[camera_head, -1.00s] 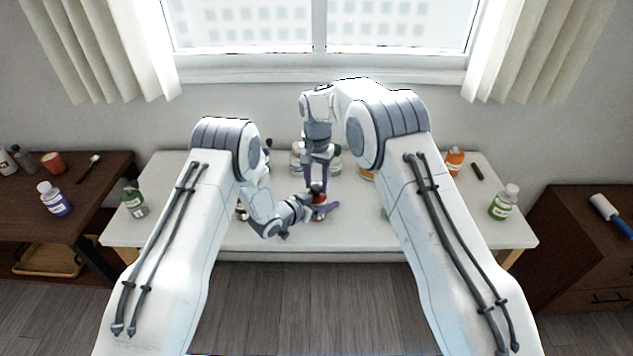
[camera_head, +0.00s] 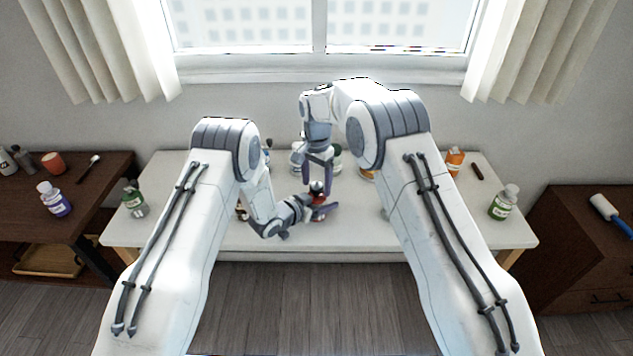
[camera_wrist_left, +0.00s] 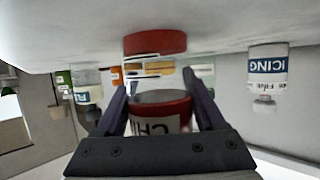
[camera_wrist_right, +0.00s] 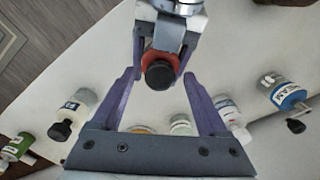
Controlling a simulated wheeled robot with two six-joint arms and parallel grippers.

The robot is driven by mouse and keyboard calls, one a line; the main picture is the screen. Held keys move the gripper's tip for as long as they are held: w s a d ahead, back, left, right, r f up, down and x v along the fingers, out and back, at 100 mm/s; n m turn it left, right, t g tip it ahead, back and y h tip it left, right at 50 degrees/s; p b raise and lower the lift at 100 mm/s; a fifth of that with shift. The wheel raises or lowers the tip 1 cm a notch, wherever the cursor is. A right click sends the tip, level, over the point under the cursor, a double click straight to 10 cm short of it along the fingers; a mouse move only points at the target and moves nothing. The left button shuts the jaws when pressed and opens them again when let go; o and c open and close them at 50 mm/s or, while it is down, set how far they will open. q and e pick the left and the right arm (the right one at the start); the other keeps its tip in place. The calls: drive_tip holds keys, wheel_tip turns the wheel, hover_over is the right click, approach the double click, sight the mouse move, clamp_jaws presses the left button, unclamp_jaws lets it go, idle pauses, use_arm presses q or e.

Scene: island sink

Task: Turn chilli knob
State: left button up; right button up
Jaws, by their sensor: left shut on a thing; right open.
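The chilli bottle is a small container with a red rim, a white label reading "CHI" (camera_wrist_left: 155,125) and a black knob (camera_wrist_right: 159,75). My left gripper (camera_wrist_left: 160,92) is shut around its body from the side; in the head view it is low at the table's middle (camera_head: 322,207). My right gripper (camera_wrist_right: 165,85) is open and points down from above. Its purple fingers stand apart on either side of the knob in the right wrist view, with visible gaps. In the head view it is just above the bottle (camera_head: 317,187).
A white table (camera_head: 365,225) carries several other bottles, including an orange one (camera_head: 455,160) and a green one (camera_head: 504,202) at the right. An ICING bottle (camera_wrist_left: 267,70) stands near my left gripper. A red round disc (camera_wrist_left: 155,42) shows beyond the chilli bottle.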

sight(316, 185)
wheel_tip(316, 185, up, 12)
idle(0.5)
idle(0.4)
